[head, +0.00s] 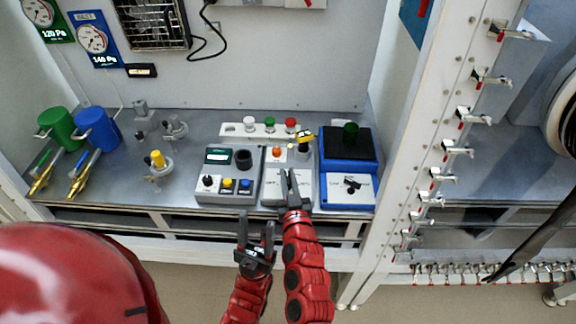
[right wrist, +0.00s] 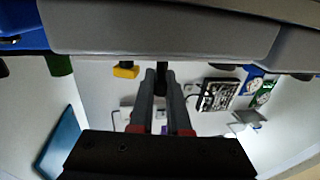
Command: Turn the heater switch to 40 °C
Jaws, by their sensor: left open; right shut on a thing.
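A grey box (head: 267,198) stands at the middle of the bench's front, with a pale, lettered front panel; "OFF" seems readable at its left, the rest is too small. My right gripper (head: 287,178) is in front of this panel and covers its middle. In the right wrist view, its two fingers (right wrist: 161,78) are shut on a small dark knob (right wrist: 161,67), seemingly the heater switch. The knob's pointing direction is hidden. My left gripper (head: 256,228) is open and empty, lower and to the left, in front of the bench edge.
A grey box with a dark display (head: 218,155) stands to the left, a blue box (head: 347,166) to the right. Behind is a strip with white, green and red buttons (head: 269,122). Green (head: 59,128) and blue (head: 97,129) cylinders stand far left. A white post (head: 395,190) rises at right.

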